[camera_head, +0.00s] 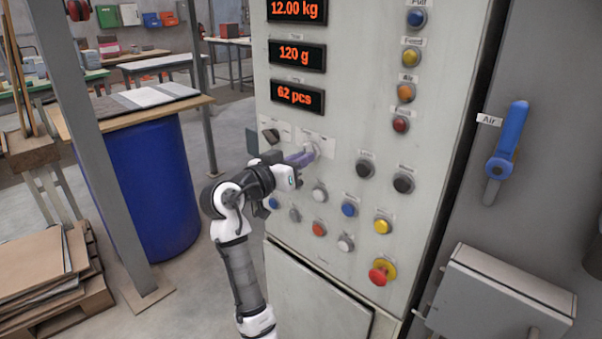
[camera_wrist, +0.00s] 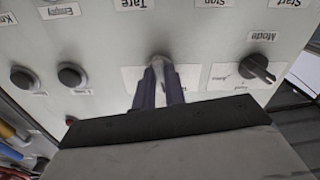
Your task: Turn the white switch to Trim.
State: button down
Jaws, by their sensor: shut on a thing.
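The white switch (camera_head: 313,147) sits on a pale label plate on the front of the grey control panel (camera_head: 345,100), right of a black switch. My gripper (camera_head: 303,158) reaches it from the left, its purple fingers closed on the knob. In the wrist view, which shows the panel upside down, the fingertips (camera_wrist: 160,68) meet at the white switch (camera_wrist: 157,60) and hide most of it. The plate's wording is covered or too small to read, so I cannot tell which position the switch points to.
The black Mode switch (camera_wrist: 258,68) is close beside my gripper; it also shows in the head view (camera_head: 270,134). Push buttons lie below, including a red-and-yellow one (camera_head: 381,271). Displays (camera_head: 297,95) are above. A blue Air lever (camera_head: 509,140) is at right.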

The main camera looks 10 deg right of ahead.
jog(key=shift+w+a+m+b, duration=0.1)
jog(key=shift+m+b, duration=1.9)
jog(key=shift+b, duration=0.15)
jog(key=shift+w+a+m+b, duration=0.1)
jog(key=shift+m+b, duration=1.9)
jog(key=shift+b, duration=0.15)
jog(key=shift+d+r, duration=0.1)
jog(key=c, duration=1.5)
grip_release()
jog(key=shift+o, duration=0.2)
jog(key=b+v, duration=0.2)
jog(key=v, duration=1.2)
